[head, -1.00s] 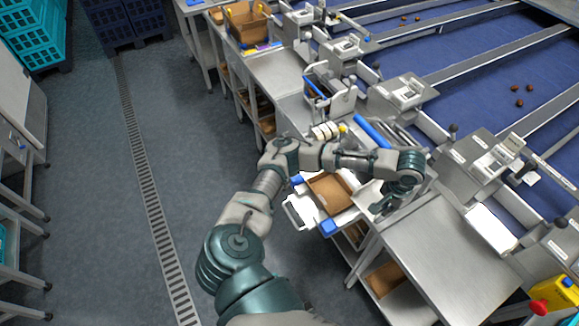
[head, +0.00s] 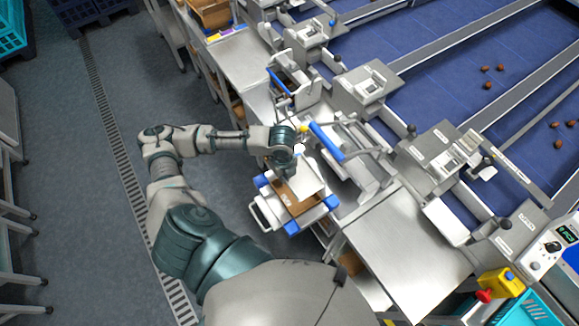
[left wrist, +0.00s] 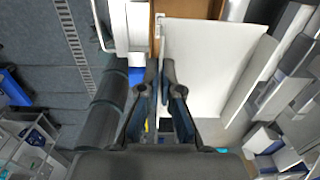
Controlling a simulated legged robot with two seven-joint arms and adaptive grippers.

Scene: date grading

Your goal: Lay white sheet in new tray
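The brown tray (head: 287,198) sits in a white holder with blue corners, beside the bench. The white sheet (head: 308,180) is over the tray's right part, and brown shows along the tray's left and lower sides. My left gripper (head: 287,172) is at the sheet's upper left edge. In the left wrist view the sheet (left wrist: 205,65) spreads right from the nearly closed fingertips (left wrist: 160,68), which appear to pinch its edge. A strip of the tray (left wrist: 190,8) shows beyond it. Whether the sheet touches the tray floor cannot be told. My right gripper is out of view.
A bare steel bench top (head: 405,245) lies to the right of the tray. A blue-handled device (head: 327,142) stands close behind it. Weighing stations line the blue conveyor (head: 440,95), which carries several dates.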

